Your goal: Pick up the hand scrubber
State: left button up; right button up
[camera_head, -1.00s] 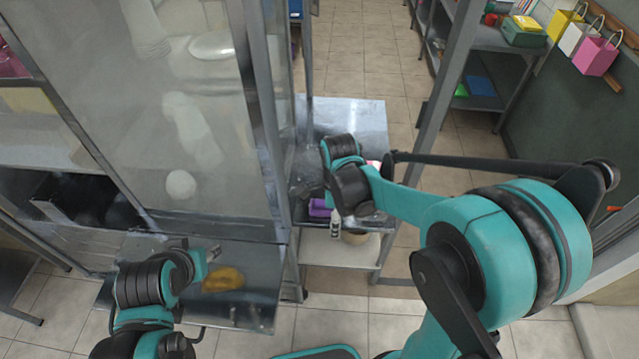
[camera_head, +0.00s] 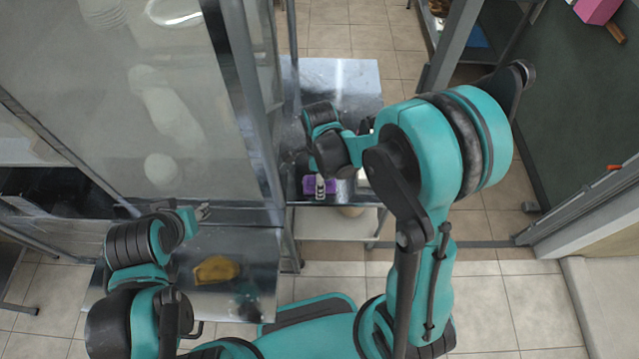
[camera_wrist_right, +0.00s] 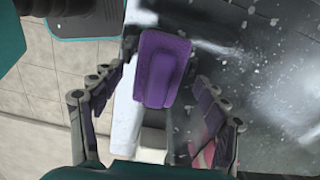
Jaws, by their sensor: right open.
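The purple hand scrubber (camera_head: 320,186) lies near the front edge of the metal table beyond the glass cabinet. In the right wrist view the purple scrubber (camera_wrist_right: 162,68) appears between the fingertips of my right gripper (camera_wrist_right: 164,64). This gripper is open, with a finger on each side of it; I cannot tell whether either touches. In the head view my right wrist is just above and behind the scrubber, and its fingers are mostly hidden. My left gripper (camera_head: 202,212) is at the left, by the cabinet's front; its fingers are too small to read.
A small light bottle (camera_head: 320,187) stands in front of the scrubber. A pink item (camera_wrist_right: 204,156) is by the right finger in the wrist view. A yellow-brown lump (camera_head: 217,269) lies on the nearer metal shelf. The glass cabinet (camera_head: 150,100) and its metal post flank the table.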

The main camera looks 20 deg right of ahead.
jog(key=shift+f, duration=0.25)
jog(key=shift+s, duration=0.1)
jog(key=c, duration=1.3)
jog(key=shift+o, duration=0.2)
jog(key=shift+r, duration=0.15)
notch_tip(320, 180, up, 4)
jog(key=shift+r+p, duration=0.2)
jog(key=shift+p, duration=0.45)
jog(key=s+r+p, duration=0.2)
jog(key=s+r, duration=0.4)
jog(key=s, duration=0.5)
jog(key=shift+s+a+r, duration=0.2)
jog(key=shift+s+r, duration=0.05)
jog(key=shift+s, duration=0.05)
